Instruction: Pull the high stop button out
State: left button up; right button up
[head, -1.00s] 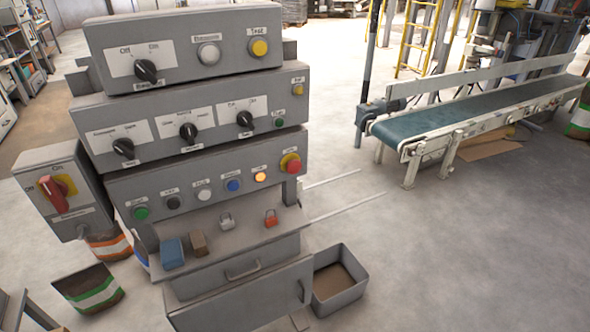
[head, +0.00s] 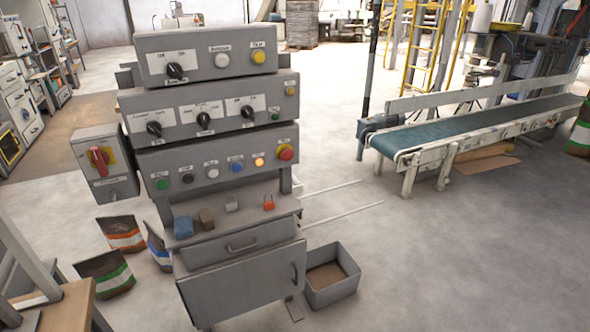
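A grey control cabinet (head: 232,215) with three stacked panels stands left of centre in the head view. A red mushroom button on a yellow collar (head: 286,152), which looks like the stop button, sits at the right end of the lowest panel. I cannot tell whether it is pressed in or out. No other red mushroom button shows on the panels. Neither of my grippers is in view.
A red-and-yellow rotary switch box (head: 103,163) hangs at the cabinet's left. An open grey bin (head: 331,275) stands at its right foot. Bags (head: 107,273) lie at lower left, beside a wooden table edge (head: 66,308). A conveyor (head: 470,135) stands at right; floor between is clear.

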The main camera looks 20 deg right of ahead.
aim_at(286, 155)
jog(key=u, duration=0.2)
jog(key=i, duration=1.2)
jog(key=z, duration=0.6)
